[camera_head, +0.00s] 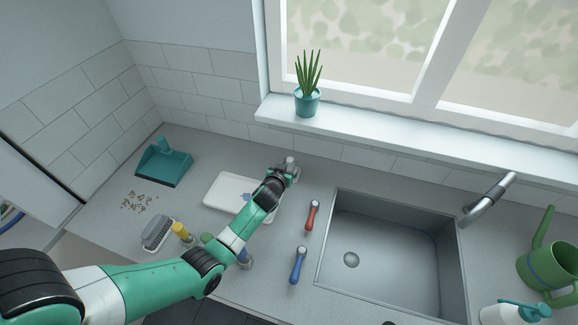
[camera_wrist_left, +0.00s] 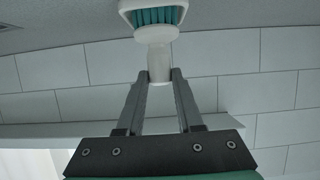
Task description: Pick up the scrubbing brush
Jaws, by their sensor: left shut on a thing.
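The scrubbing brush has a white handle and neck and a white head with teal bristles (camera_wrist_left: 157,16) in the left wrist view. My left gripper (camera_wrist_left: 160,78) is shut on its white handle, with one finger on each side. In the head view my left gripper (camera_head: 287,172) is over the back of the counter near the tiled wall. A small white part of the brush (camera_head: 291,160) shows just beyond the fingers there; my gripper hides the rest. I cannot tell whether the brush touches the counter.
A white tray (camera_head: 222,203) lies beneath my left arm. A teal dustpan (camera_head: 163,165), brown crumbs (camera_head: 135,202) and a grey oblong item (camera_head: 157,232) are to the left. Red (camera_head: 312,214) and blue (camera_head: 298,264) handled tools lie beside the sink (camera_head: 385,250). A potted plant (camera_head: 307,103) stands on the sill.

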